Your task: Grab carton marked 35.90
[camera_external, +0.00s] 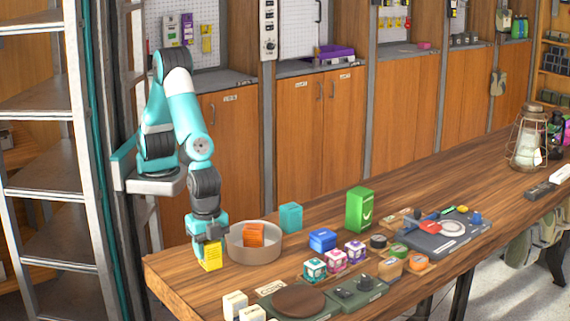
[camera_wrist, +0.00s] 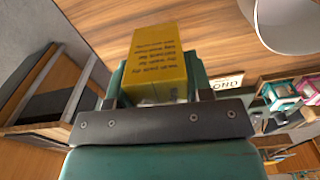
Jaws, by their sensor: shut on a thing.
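A yellow carton (camera_external: 211,258) is between the fingers of my gripper (camera_external: 209,241), at the left end of the wooden table. My gripper points down and is shut on it. In the wrist view the yellow carton (camera_wrist: 157,55) stands out from between the teal fingers of my gripper (camera_wrist: 160,85). Dark print lines show on its face, too small to read. I cannot read a 35.90 mark on any carton. Whether the yellow carton touches the table is unclear.
A round beige bowl (camera_external: 252,254) with an orange block (camera_external: 253,235) stands just right of my gripper. A teal box (camera_external: 290,217), green carton (camera_external: 360,210) and blue box (camera_external: 322,241) are farther right. White cartons (camera_external: 235,304) and a dark round board (camera_external: 299,300) lie in front.

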